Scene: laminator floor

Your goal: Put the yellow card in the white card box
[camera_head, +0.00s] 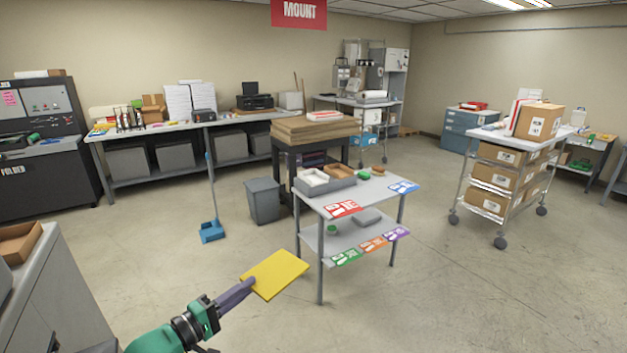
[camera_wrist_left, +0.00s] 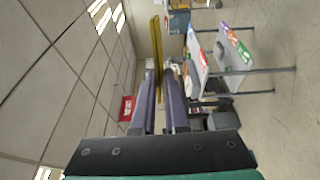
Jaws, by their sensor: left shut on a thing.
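The yellow card (camera_head: 274,274) is held out in front of me at the lower middle of the head view, above the floor. My left gripper (camera_head: 248,285) is shut on one edge of it. In the left wrist view the card (camera_wrist_left: 157,45) shows edge-on between the two purple fingers (camera_wrist_left: 159,85). A white open box (camera_head: 312,181), which looks like the white card box, sits in a grey tray on the small grey table, beyond the card and to its right. A brown box (camera_head: 338,171) is beside it in the same tray. My right gripper is out of view.
The small grey table (camera_head: 384,197) has coloured cards along its front edges and a lower shelf. A grey bin (camera_head: 263,200) and a blue dustpan (camera_head: 212,231) stand left of it. A wheeled cart (camera_head: 488,202) with boxes is at right. Floor between is clear.

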